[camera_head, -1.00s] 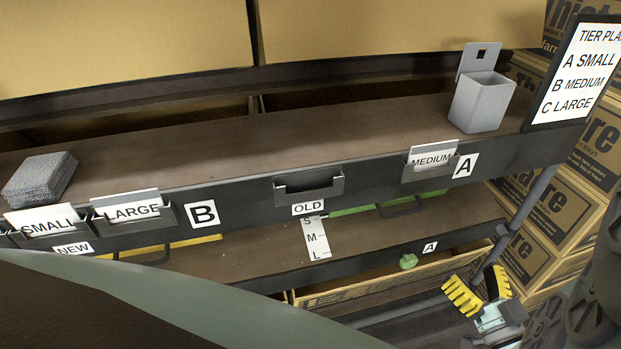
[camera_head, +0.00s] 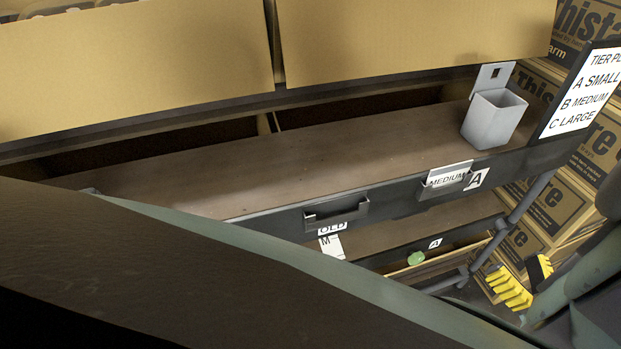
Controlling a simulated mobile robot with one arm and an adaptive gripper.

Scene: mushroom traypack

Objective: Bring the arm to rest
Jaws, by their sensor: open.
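My gripper (camera_head: 524,282) shows at the lower right, with yellow ribbed finger pads and dark backs. Its fingers stand apart with nothing visible between them. It hangs in front of the shelf rack, to the right of the lower shelf's A label (camera_head: 435,243) and apart from the rack. Part of my arm fills the lower right corner beside it. The gripper's base is partly hidden by my own body.
A shelf (camera_head: 250,175) carries a grey bin (camera_head: 494,119) at its right end. A MEDIUM card (camera_head: 449,174) sits in a holder; the OLD holder (camera_head: 336,211) is empty. A tier sign (camera_head: 582,95) and stacked cartons (camera_head: 553,205) stand right. A green knob (camera_head: 416,258) lies below.

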